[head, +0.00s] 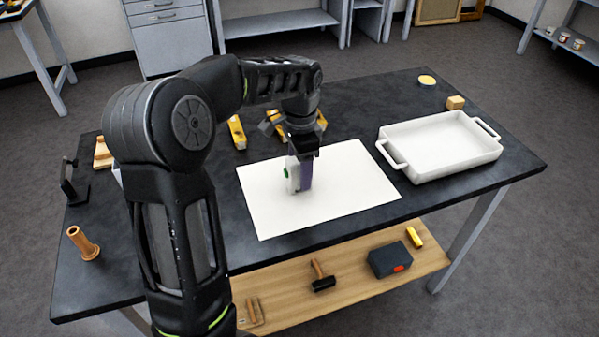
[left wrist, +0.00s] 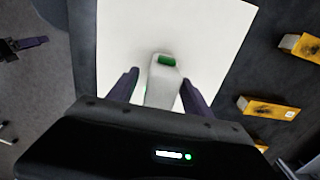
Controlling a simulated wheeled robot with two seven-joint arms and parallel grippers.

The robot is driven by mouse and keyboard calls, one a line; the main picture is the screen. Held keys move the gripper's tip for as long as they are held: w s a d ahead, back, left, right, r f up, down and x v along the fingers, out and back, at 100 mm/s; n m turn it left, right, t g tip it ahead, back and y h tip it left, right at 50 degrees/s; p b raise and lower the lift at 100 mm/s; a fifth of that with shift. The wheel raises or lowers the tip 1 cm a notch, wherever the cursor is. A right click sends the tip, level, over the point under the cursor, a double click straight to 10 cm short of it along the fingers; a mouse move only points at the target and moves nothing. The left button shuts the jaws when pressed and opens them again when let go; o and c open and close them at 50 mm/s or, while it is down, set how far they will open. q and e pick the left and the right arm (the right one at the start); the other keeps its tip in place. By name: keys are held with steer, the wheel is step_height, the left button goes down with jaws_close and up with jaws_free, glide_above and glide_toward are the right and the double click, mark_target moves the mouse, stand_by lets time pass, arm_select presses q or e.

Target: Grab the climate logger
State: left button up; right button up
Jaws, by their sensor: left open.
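The climate logger (head: 292,176) seems to be the small white upright device with a green patch, standing on the white sheet (head: 350,190). My left gripper (head: 301,172) reaches down over it, with a purple finger hiding part of it. In the left wrist view the logger (left wrist: 163,82) is between the two spread fingers of the left gripper (left wrist: 158,84). The gripper is open; whether a finger touches the logger I cannot tell. A dark, purple-tipped shape at the left edge of that view looks like my right gripper (left wrist: 28,43); its jaw state is unclear.
A white two-handled tray (head: 440,148) stands right of the sheet. Yellow pieces (head: 237,132) lie behind it, partly behind my arm. A wooden peg-like piece (head: 83,243) and a black stand (head: 73,182) are at the left. A lower shelf (head: 350,280) holds tools.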

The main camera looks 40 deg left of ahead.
arm_select(q)
step_height(320, 180, down, 2)
steer(key=shift+f, duration=0.15)
steer(key=shift+c, duration=0.4)
jaws_close()
stand_by(0.6)
